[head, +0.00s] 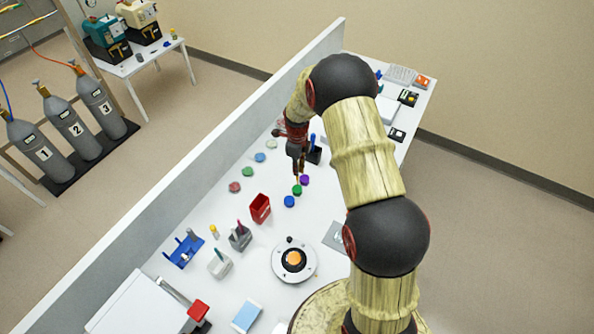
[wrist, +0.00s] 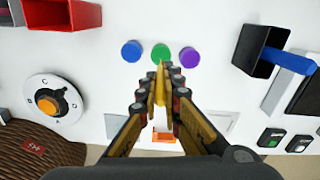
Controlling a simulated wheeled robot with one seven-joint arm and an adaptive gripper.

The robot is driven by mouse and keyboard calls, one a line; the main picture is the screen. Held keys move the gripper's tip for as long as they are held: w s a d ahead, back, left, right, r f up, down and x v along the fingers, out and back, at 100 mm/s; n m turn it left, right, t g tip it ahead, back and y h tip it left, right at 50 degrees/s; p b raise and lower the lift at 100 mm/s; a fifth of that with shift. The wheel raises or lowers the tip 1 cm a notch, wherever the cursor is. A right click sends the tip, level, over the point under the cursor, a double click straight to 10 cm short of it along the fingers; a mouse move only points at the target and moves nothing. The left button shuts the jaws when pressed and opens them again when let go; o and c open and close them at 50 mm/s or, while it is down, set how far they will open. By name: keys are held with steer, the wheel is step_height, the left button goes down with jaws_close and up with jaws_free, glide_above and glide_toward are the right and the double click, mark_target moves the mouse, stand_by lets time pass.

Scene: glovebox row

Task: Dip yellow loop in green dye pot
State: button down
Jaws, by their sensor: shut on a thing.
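My gripper (head: 297,160) points down over the white bench in the head view. In the wrist view my gripper (wrist: 158,88) is shut on the thin yellow loop (wrist: 160,80), whose far tip overlaps the near edge of the green dye pot (wrist: 161,50). The green pot also shows in the head view (head: 297,190), just below the gripper. A blue pot (wrist: 132,50) and a purple pot (wrist: 189,57) stand on either side of it. I cannot tell whether the loop's tip touches the dye or hangs above it.
A red open box (head: 260,208) and a round dial with an orange knob (head: 293,259) stand nearer. A black holder with a blue handle (wrist: 262,50) stands right in the wrist view. Several coloured discs lie along the back. A low wall (head: 200,170) borders the bench.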

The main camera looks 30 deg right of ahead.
steer(key=shift+r+p, duration=0.85)
steer(key=shift+r, duration=1.4)
